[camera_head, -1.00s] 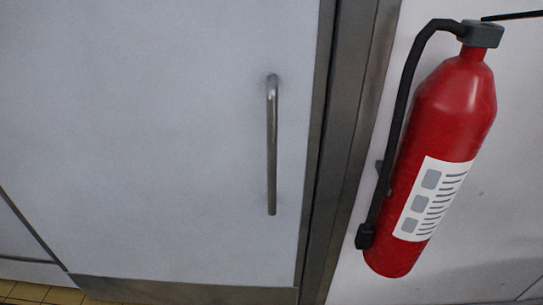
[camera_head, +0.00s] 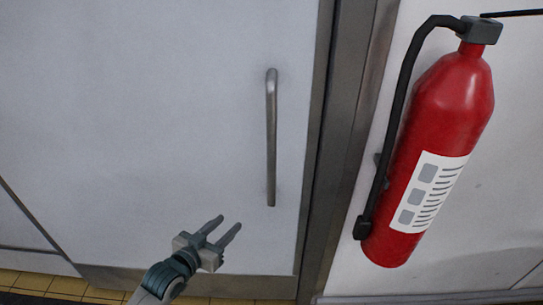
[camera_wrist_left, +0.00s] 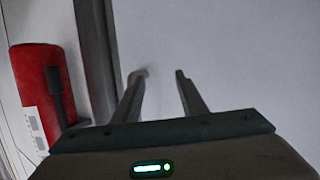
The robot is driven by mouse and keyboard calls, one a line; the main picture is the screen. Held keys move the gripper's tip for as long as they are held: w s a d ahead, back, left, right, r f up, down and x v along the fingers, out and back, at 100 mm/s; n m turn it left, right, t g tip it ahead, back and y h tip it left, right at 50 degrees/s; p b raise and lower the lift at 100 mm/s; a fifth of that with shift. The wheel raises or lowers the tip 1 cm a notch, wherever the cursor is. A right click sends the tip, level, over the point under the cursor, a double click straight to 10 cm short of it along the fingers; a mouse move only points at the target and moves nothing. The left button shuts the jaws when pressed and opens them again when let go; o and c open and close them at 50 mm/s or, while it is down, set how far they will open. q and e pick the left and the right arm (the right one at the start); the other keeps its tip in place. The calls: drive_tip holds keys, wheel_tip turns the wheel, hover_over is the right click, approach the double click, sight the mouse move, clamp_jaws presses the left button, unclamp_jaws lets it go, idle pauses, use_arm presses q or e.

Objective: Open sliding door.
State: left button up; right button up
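The sliding door (camera_head: 150,120) is a large pale grey panel that fills the left and middle of the head view. Its right edge meets a grey metal frame, and I see no open gap there. A vertical metal bar handle (camera_head: 271,140) is fixed near that edge. My left gripper (camera_head: 230,222) is below and left of the handle's lower end, its fingers apart and empty, pointing up and right. In the left wrist view its two fingers (camera_wrist_left: 160,74) stand apart before the pale panel. I cannot clearly pick out the handle there. My right gripper is out of view.
A red fire extinguisher (camera_head: 440,125) with a black hose hangs on the wall right of the grey door frame (camera_head: 340,150). It also shows in the left wrist view (camera_wrist_left: 45,85). Yellow floor tiles (camera_head: 35,284) show at the lower left.

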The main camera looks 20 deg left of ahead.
sight(269, 152)
use_arm(q)
drive_tip(key=s+d+r+m+t+h, duration=0.1)
drive_tip(key=s+d+r, duration=0.1)
drive_tip(key=r, duration=0.8)
drive_tip(key=s+d+r+m+t+h, duration=0.1)
drive_tip(key=s+d+r+h, duration=0.1)
drive_tip(key=r, duration=0.9)
drive_tip(key=shift+s+d+t, duration=0.15)
drive_tip(key=shift+d+t, duration=0.15)
drive_tip(key=shift+t, duration=0.1)
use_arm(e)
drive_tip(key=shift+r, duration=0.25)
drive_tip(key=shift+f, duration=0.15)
